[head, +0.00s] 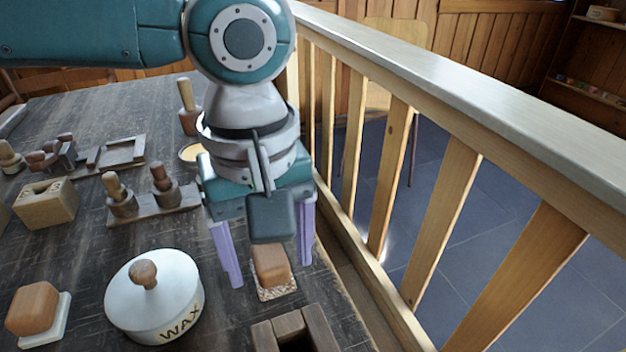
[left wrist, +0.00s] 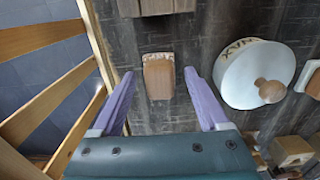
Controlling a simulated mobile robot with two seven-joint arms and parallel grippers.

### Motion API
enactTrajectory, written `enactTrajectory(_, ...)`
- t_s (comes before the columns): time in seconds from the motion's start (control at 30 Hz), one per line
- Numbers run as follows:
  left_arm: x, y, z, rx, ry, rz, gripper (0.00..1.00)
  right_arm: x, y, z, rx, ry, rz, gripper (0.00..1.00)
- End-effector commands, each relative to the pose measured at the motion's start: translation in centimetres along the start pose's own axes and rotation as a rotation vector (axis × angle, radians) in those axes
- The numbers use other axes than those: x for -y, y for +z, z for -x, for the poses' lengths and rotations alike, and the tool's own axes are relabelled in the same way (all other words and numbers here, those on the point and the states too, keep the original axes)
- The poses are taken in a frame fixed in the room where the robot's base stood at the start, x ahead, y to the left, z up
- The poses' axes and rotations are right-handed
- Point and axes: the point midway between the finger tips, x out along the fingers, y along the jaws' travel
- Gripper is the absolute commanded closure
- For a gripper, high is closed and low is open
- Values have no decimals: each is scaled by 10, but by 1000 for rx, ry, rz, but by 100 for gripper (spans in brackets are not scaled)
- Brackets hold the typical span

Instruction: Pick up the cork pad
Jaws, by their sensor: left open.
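The cork pad (head: 278,294) is a small speckled tan square on the dark table near its right edge. A brown wooden block (head: 271,264) rests on it and covers most of it. In the left wrist view only a strip of the cork pad (left wrist: 157,56) shows past the end of the block (left wrist: 158,80). My left gripper (head: 271,273) points down over them, open, with its two lilac fingers apart on either side of the block. In the left wrist view the fingers (left wrist: 158,74) show clear space on both sides of it. My right gripper is not in view.
A white round tin marked WAX (head: 160,305) with a wooden knob stands left of the pad. A wooden frame-like piece (head: 318,328) is close in front. Another block on a pale pad (head: 35,312) lies far left. A wooden railing (head: 450,150) runs along the right.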

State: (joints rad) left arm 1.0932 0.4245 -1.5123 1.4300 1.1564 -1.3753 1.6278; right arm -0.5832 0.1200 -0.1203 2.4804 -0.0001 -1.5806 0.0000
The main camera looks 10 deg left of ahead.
Motion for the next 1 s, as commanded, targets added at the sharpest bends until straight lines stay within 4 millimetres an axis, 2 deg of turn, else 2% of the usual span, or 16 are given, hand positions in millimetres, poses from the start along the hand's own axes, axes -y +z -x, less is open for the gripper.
enactTrajectory(0.2, 0, 0, -1, 0, 1, 0, 22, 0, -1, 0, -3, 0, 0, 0)
enactTrajectory(0.9, 0, 0, 0, -1, 0, 0, 100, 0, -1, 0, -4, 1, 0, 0)
enactTrajectory(1.0, 0, 0, 0, -1, 0, 0, 100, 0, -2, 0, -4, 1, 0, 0)
